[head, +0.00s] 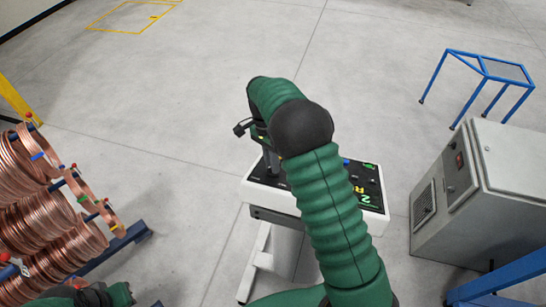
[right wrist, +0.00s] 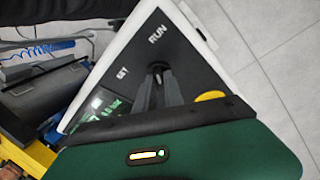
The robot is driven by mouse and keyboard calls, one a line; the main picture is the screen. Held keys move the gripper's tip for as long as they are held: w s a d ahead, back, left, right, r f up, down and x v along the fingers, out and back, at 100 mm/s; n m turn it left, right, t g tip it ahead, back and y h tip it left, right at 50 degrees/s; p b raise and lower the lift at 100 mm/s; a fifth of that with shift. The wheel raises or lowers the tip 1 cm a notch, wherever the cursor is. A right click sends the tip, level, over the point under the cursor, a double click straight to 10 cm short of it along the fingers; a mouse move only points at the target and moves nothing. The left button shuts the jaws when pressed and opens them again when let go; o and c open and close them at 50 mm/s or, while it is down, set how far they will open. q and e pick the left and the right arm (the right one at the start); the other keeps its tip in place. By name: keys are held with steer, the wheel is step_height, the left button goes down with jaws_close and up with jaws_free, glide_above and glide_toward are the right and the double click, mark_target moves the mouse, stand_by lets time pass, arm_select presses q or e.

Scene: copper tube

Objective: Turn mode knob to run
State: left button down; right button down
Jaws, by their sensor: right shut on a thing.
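The control panel (head: 374,195) is a black face in a white frame on a white stand, in the middle of the head view. In the right wrist view its black face (right wrist: 188,62) carries the white words SET and RUN. The mode knob (right wrist: 158,68) is a small dark piece below RUN and right of SET, mostly hidden by the fingers. My right gripper (right wrist: 158,80) is shut on it. In the head view this gripper (head: 268,160) is over the panel's left part, partly hidden by my arm. I cannot tell the knob's pointing direction. Green and dark parts of my left arm show at the bottom left.
A yellow button (right wrist: 211,95) is beside the fingers on the panel. Copper coils (head: 55,215) on a blue rack stand at the left. A grey cabinet (head: 490,190) stands at the right, with a blue frame (head: 483,72) behind it. The floor beyond the panel is clear.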

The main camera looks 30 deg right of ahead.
steer(key=shift+w+r+m+g+p, duration=0.1)
steer(key=shift+w+m+g+p, duration=0.15)
steer(key=shift+m+p, duration=0.6)
steer(key=shift+m, duration=0.35)
steer(key=c, duration=1.6)
jaws_free()
steer(key=shift+a, duration=0.1)
steer(key=shift+o, duration=0.8)
steer(key=shift+a, duration=0.1)
steer(key=shift+w+r+b, duration=0.15)
steer(key=shift+b, duration=0.15)
steer(key=v, duration=1.6)
steer(key=shift+w, duration=0.3)
